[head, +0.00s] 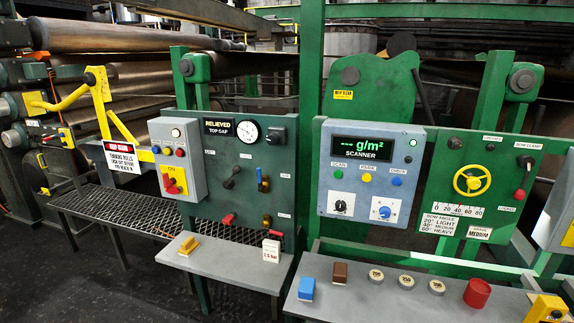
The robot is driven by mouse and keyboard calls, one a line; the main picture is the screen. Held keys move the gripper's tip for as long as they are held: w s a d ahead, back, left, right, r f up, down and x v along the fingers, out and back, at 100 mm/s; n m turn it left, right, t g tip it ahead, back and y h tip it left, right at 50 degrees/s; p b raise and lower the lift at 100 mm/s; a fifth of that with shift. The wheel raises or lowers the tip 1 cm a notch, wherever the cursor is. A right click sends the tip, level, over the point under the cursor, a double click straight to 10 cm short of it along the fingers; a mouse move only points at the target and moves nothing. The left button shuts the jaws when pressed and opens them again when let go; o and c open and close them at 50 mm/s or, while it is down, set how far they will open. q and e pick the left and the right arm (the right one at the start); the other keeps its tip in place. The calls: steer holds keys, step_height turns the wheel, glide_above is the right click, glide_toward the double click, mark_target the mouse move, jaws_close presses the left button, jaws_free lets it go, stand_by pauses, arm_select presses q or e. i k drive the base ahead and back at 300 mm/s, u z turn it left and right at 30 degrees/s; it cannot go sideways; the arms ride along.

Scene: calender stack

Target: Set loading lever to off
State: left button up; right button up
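A dark green control panel (222,153) stands left of the middle, with a black display reading "RELIEVED TOP GAP" (231,128) and a round white gauge (248,133). It carries a black-handled lever (232,177), tilted up to the right. Right of it is a blue-handled lever (262,180), roughly upright. Lower down are a red-handled lever (227,219) and a brass fitting with red (267,221). The small labels are too small to read, so I cannot tell which one is the loading lever. Neither of my grippers shows.
A grey shelf (225,270) below holds a yellow block (188,246) and a white tag block (271,249). A grey box with a red switch (174,180) is to the left, the scanner box (368,172) to the right. A right-hand shelf (400,300) holds several small items.

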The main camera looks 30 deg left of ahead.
mark_target(236, 170)
steer(key=z, duration=0.15)
steer(key=i, duration=0.8)
steer(key=u, duration=0.75)
steer(key=i, duration=0.65)
steer(key=u, duration=0.55)
